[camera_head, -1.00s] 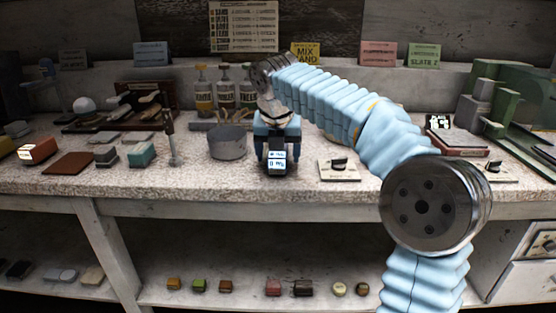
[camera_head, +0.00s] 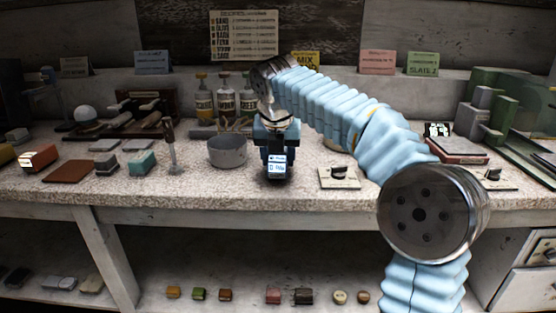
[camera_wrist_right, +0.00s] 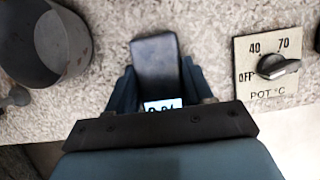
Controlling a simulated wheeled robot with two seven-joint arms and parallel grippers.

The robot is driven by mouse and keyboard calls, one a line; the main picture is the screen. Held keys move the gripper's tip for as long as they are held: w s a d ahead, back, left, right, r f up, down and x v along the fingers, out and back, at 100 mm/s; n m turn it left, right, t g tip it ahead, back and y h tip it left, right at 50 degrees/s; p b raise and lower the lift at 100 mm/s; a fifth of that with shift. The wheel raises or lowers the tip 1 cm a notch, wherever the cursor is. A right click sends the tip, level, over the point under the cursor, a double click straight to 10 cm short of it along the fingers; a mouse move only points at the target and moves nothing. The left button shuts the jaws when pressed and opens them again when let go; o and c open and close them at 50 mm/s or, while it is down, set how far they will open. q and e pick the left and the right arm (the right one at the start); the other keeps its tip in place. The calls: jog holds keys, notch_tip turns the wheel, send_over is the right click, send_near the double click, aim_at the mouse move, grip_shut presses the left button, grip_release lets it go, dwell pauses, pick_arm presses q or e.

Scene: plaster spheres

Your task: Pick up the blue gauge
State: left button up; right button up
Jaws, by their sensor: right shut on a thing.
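The gauge (camera_head: 277,168) is a small dark block with a lit display, at the front middle of the speckled counter. It also shows in the right wrist view as a dark rounded block (camera_wrist_right: 156,65), its display partly hidden by my gripper. My right gripper (camera_head: 276,150) reaches down over it from above, with its blue fingers shut on its two sides. Whether its underside touches the counter I cannot tell. My left gripper is not in view.
A grey metal pot (camera_head: 227,151) stands just left of the gauge. A dial plate marked POT (camera_head: 339,179) lies to the right. Bottles (camera_head: 226,97) stand behind. A thin upright tool (camera_head: 171,147) and a teal block (camera_head: 141,163) are further left.

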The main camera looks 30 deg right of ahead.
notch_tip(320, 180, up, 2)
jog(key=shift+r+p, duration=0.2)
jog(key=shift+p, duration=0.1)
jog(key=s+a+r, duration=0.7)
jog(key=s+r, duration=0.2)
jog(key=s, duration=0.2)
jog(key=shift+s+a+r, duration=0.25)
jog(key=shift+s+a, duration=0.05)
jog(key=shift+s, duration=0.1)
jog(key=o, duration=0.6)
jog(key=shift+c, duration=0.2)
jog(key=c, duration=0.3)
jog(key=shift+d, duration=0.1)
jog(key=shift+c, duration=0.2)
